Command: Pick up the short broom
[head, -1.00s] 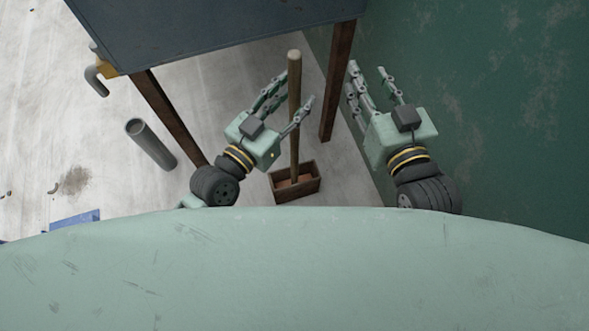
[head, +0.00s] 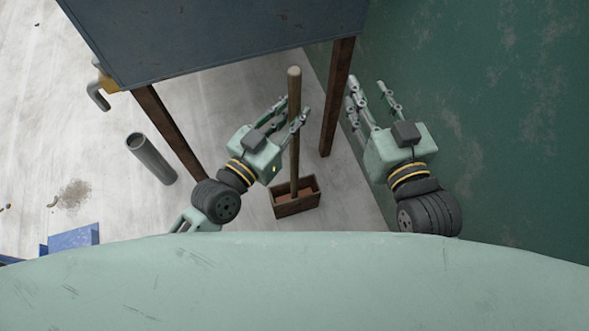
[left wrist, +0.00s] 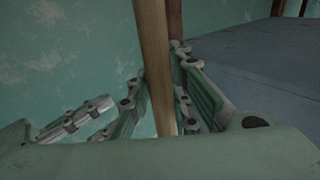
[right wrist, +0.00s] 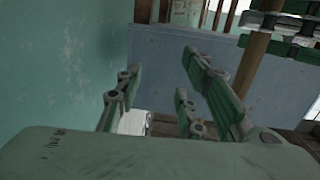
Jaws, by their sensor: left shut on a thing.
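The short broom is a wooden pole (head: 294,130) standing upright, its lower end inside a small brown wooden box (head: 297,208) on the floor. My left gripper (head: 291,116) is shut around the upper part of the pole. In the left wrist view the broom handle (left wrist: 155,65) runs between the fingers. My right gripper (head: 370,90) is open and empty to the right of the broom, apart from it. The handle also shows in the right wrist view (right wrist: 250,70), beside the right fingers. The broom head is hidden in the box.
A dark-topped table (head: 215,35) with brown legs stands just beyond the grippers, one leg (head: 337,95) between broom and right gripper. A green wall (head: 500,110) is close on the right. A grey tube (head: 150,158) and a blue object (head: 74,238) are at left.

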